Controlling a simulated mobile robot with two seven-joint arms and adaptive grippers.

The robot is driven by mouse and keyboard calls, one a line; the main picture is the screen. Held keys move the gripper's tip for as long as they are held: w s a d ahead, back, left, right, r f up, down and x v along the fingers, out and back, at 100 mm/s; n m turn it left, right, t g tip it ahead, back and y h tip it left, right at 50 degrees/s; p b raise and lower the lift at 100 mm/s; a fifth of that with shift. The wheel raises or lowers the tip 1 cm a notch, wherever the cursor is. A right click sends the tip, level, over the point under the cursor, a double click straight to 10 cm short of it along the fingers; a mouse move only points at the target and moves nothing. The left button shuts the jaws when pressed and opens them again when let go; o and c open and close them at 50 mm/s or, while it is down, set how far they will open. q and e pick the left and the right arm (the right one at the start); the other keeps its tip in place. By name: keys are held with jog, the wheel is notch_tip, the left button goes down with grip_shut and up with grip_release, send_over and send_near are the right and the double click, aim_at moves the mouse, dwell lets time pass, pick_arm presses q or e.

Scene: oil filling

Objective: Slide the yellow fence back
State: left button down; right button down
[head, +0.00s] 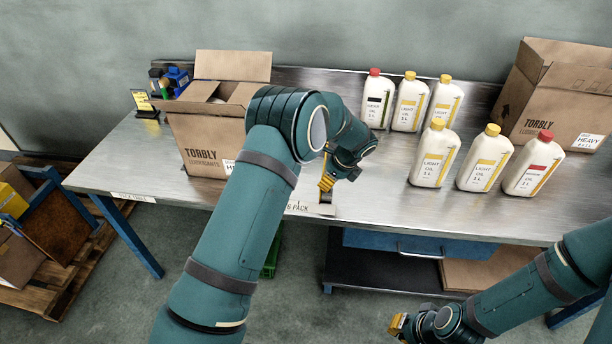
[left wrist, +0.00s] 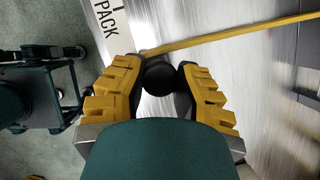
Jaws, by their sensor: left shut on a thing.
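The yellow fence (left wrist: 235,34) shows in the left wrist view as a thin yellow strip running across the metal bench top from the gripper toward the upper right. In the head view I cannot make it out behind my left arm. A round black knob (left wrist: 160,80) sits at its near end. My left gripper (head: 328,184) is at the bench's front edge, its yellow-padded fingers on both sides of the knob and shut on it. My right gripper (head: 398,324) hangs low in front of the bench, seen from the side; its opening cannot be made out.
The metal bench (head: 380,205) carries an open Torbly carton (head: 205,140) at left. Several white oil bottles (head: 433,157) stand right of the arm. Another carton (head: 560,100) stands at back right. A label reading "PACK" (left wrist: 105,20) marks the front edge.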

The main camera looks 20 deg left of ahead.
pick_arm(q)
jog(key=shift+w+d+f, duration=0.1)
jog(key=shift+d+f, duration=0.05)
jog(key=shift+d, duration=0.5)
jog(key=shift+w+d+f, duration=0.1)
jog(key=shift+d, duration=0.55)
jog(key=c, duration=0.6)
grip_release()
jog(key=shift+w+d, duration=0.1)
jog(key=shift+r, duration=0.1)
jog(key=shift+r, duration=0.15)
jog(key=v, duration=1.1)
jog(key=shift+d+r, duration=0.1)
jog(key=shift+r, duration=0.25)
